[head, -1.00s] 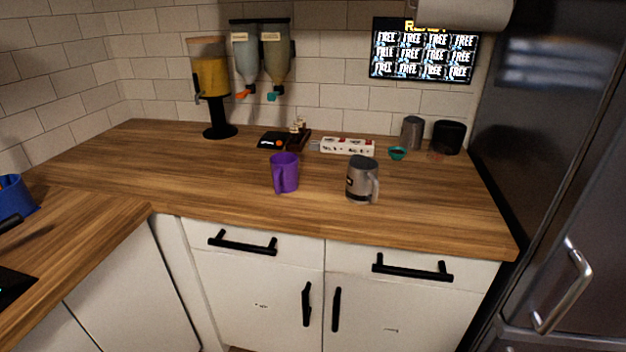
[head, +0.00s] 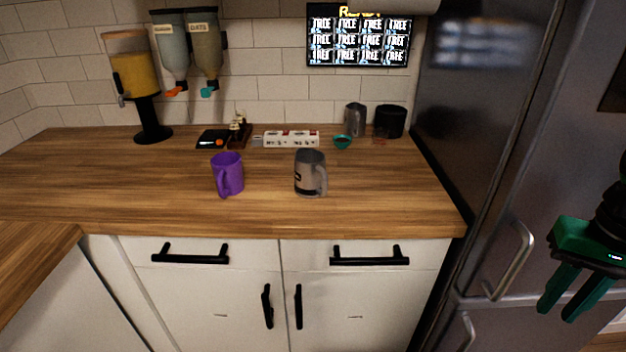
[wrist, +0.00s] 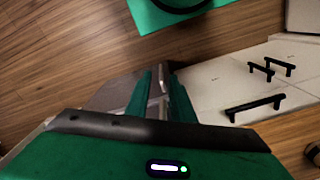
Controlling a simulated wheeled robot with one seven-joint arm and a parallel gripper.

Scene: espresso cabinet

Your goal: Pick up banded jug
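A grey jug with a dark band low on its side (head: 309,174) stands upright on the wooden counter (head: 120,180) near its front edge in the head view. Its handle points to the front right. A plainer grey metal pitcher (head: 355,119) stands farther back. My green gripper (head: 559,311) hangs at the far right, in front of the fridge and well away from the jug. Its two fingers are apart with nothing between them. The fingers also show in the wrist view (wrist: 162,85), pointing past the cabinet fronts; the jug is not seen there.
A purple mug (head: 228,175) stands left of the banded jug. Behind are a small teal cup (head: 342,142), a white box (head: 291,138) and a black canister (head: 389,121). The fridge (head: 500,140) borders the counter's right side. Counter space left of the purple mug is clear.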

